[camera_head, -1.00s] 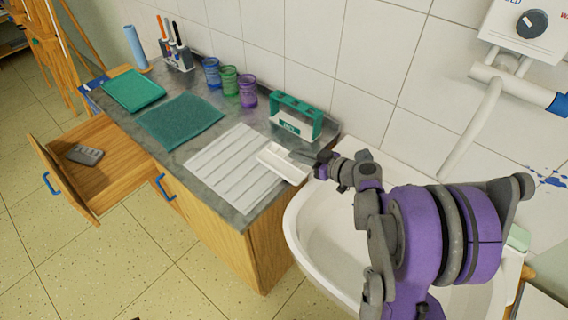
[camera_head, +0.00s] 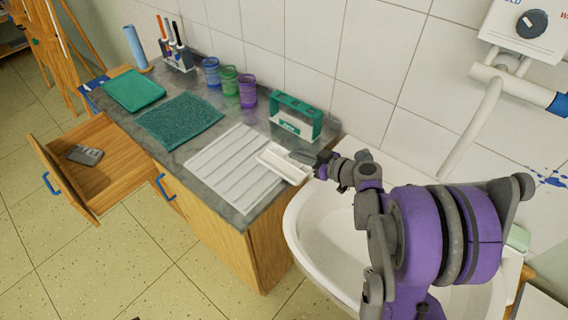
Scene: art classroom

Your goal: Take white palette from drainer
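The white palette (camera_head: 279,164), a small shallow tray, is at the right edge of the white ribbed drainer (camera_head: 232,172) on the counter. I cannot tell whether it rests on the drainer or is just above it. My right gripper (camera_head: 303,158) comes in from the right, with its fingers at the palette's right end. The fingers are small and partly overlap the palette's edge, so I cannot tell whether they are shut on it. My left gripper is out of view.
A teal and white rack (camera_head: 296,119) stands close behind the palette. Blue, green and purple cups (camera_head: 247,92) stand along the wall. A dark green cloth (camera_head: 180,120) lies left of the drainer. A white sink (camera_head: 325,240) is below my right arm. An open drawer (camera_head: 95,160) juts out left.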

